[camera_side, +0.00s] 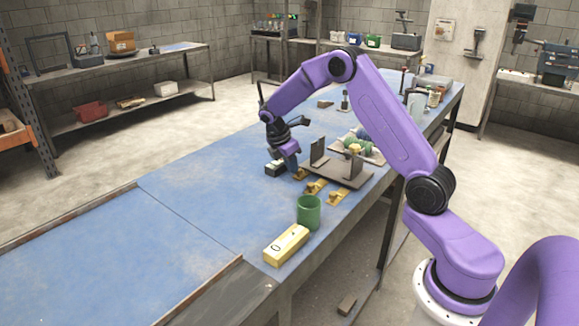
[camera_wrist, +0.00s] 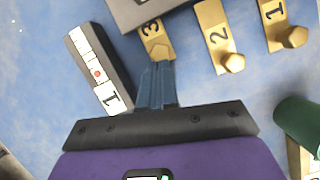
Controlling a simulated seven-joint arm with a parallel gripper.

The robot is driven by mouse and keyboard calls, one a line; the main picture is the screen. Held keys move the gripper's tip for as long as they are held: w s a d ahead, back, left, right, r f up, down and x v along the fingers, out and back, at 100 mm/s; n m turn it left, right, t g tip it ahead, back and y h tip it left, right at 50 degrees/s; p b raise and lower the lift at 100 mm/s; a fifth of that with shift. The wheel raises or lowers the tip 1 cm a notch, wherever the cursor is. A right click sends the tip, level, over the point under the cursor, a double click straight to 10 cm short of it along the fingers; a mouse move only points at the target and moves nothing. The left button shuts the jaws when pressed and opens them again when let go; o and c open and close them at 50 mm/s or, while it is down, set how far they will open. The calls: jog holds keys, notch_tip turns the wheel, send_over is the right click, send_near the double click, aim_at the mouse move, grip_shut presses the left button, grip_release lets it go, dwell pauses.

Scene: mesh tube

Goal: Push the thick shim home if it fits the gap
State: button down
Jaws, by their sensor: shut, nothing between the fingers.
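My gripper (camera_wrist: 156,72) is shut and empty, its blue fingers together at the near end of the brass shim marked 3 (camera_wrist: 152,28). I cannot tell whether they touch it. The shim marked 2 (camera_wrist: 215,35) and the shim marked 1 (camera_wrist: 274,15) lie to its right, each with a knob. Which shim is the thick one does not show. In the side view my gripper (camera_side: 291,163) is low over the bench beside a grey fixture (camera_side: 345,180) with two uprights. Only the fixture's edge (camera_wrist: 140,14) shows in the wrist view; its gap is not clear.
A green cup (camera_side: 308,212) and a yellow block marked 0 (camera_side: 287,245) stand nearer the front. Green round items (camera_side: 362,142) are behind the fixture. The blue bench at left is clear.

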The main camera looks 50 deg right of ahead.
jog(key=a, duration=0.3)
jog(key=w+a, duration=0.1)
jog(key=shift+w+a+r, duration=0.1)
jog(key=shift+a+r, duration=0.05)
jog(key=shift+r, duration=0.15)
jog(key=s+v, duration=0.1)
jog(key=v, duration=0.8)
jog(key=s+a+r+t+y, duration=0.1)
jog(key=s+a+r, duration=0.1)
jog(key=s+a, duration=0.5)
jog(key=s+a+y, duration=0.1)
jog(key=s+a, duration=0.8)
jog(key=s+f+m+y, duration=0.1)
jog(key=s+m+y, duration=0.1)
jog(key=s, duration=1.9)
jog(key=shift+s+d+f+y, duration=0.15)
jog(key=shift+d+f+y, duration=0.15)
jog(key=shift+d+f, duration=0.1)
